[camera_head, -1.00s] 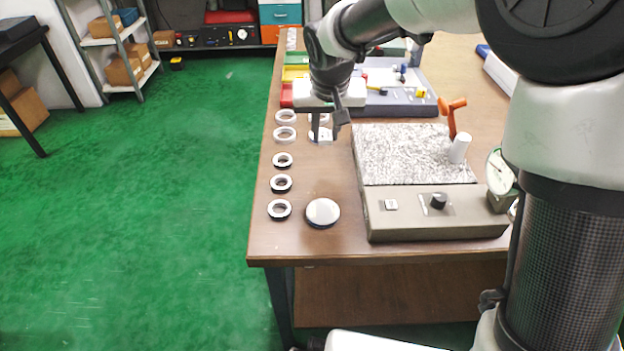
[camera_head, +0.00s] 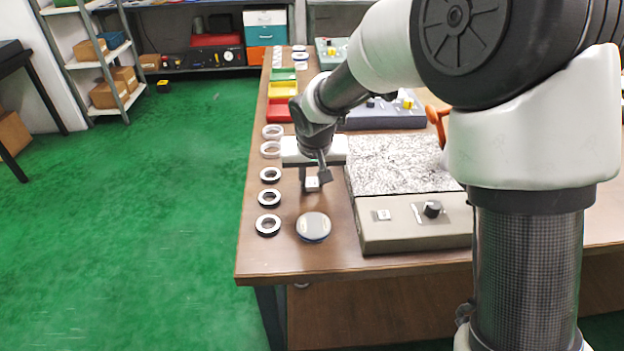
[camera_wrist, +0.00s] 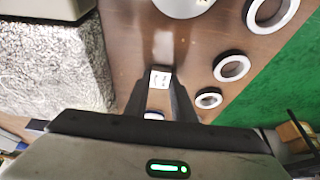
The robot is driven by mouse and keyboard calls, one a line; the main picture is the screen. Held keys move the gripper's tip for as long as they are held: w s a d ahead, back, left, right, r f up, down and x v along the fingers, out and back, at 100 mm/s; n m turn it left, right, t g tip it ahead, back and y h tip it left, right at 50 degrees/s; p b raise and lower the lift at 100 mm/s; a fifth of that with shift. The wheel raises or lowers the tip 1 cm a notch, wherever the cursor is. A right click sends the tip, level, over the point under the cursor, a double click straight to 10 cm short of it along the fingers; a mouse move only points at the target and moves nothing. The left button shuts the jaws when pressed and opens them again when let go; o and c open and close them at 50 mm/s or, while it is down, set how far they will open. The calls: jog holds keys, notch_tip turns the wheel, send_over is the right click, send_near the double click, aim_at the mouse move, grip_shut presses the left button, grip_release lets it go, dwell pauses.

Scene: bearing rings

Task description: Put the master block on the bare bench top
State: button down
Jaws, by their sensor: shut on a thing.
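The master block (camera_head: 312,184) is a small white block with dark marks on its face. My gripper (camera_head: 314,177) is shut on it, over the bench top (camera_head: 335,268) between the column of rings and the grey machine. In the wrist view, the block (camera_wrist: 160,79) sits between the two dark fingertips (camera_wrist: 159,88), with brown bench surface beyond it. I cannot tell whether the block touches the bench or hangs just above it.
Several rings (camera_head: 268,225) line the left bench edge. A round pale disc (camera_head: 314,226) lies in front of my gripper. The grey machine (camera_head: 415,228) with its speckled plate (camera_head: 395,163) stands to the right. Coloured bins (camera_head: 283,91) stand behind.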

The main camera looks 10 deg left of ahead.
jog(key=shift+r, duration=0.1)
jog(key=c, duration=1.5)
grip_release()
jog(key=shift+f, duration=0.2)
jog(key=shift+r, duration=0.15)
